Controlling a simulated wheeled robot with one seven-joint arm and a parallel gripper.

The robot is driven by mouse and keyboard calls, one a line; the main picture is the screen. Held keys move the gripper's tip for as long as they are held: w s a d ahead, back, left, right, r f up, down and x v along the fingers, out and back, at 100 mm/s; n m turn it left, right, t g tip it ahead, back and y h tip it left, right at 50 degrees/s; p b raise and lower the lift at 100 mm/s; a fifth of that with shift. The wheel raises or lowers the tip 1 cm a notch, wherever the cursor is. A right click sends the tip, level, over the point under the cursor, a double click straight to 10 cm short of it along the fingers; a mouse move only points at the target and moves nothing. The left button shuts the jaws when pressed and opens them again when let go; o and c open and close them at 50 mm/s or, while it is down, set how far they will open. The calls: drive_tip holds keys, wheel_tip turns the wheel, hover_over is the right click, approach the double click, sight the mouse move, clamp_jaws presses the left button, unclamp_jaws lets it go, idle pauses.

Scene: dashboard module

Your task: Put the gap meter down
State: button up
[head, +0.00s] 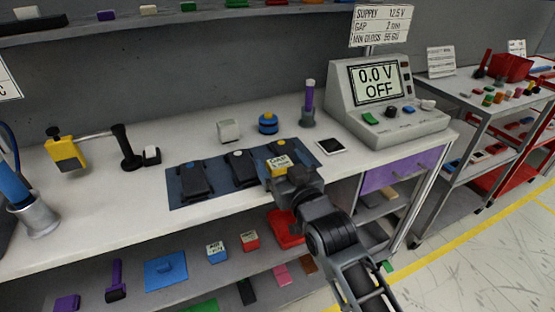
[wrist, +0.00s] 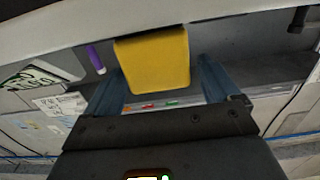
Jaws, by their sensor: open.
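The gap meter is a small yellow box marked GAP (head: 277,164), at the right end of the blue mat (head: 176,203) near the bench's front edge. It also shows in the wrist view as a plain yellow block (wrist: 153,62). My gripper (head: 283,174) is at the meter's near side. In the wrist view its two blue-grey fingers (wrist: 160,88) stand apart, one to each side of the block, with gaps visible. My gripper hides the meter's lower part in the head view, so I cannot tell whether it touches the mat.
Dark devices (head: 196,179) lie on the mat to the left. Behind are a white block (head: 228,131), a blue round item (head: 268,123) and a purple-handled tool (head: 309,97). A white-and-black pad (head: 330,146) and the supply unit (head: 387,100) stand right.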

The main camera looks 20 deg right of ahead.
drive_tip(key=s+b, duration=0.1)
drive_tip(key=s, duration=0.8)
drive_tip(key=shift+s, duration=0.4)
drive_tip(key=s+f+g, duration=0.1)
drive_tip(key=s+f, duration=0.2)
drive_tip(key=s, duration=1.1)
drive_tip(key=s+f+g, duration=0.1)
drive_tip(key=s+f, duration=0.1)
drive_tip(key=s, duration=1.2)
drive_tip(key=s+r+g, duration=0.1)
drive_tip(key=s+r, duration=0.3)
drive_tip(key=s, duration=0.6)
drive_tip(key=shift+r, duration=0.1)
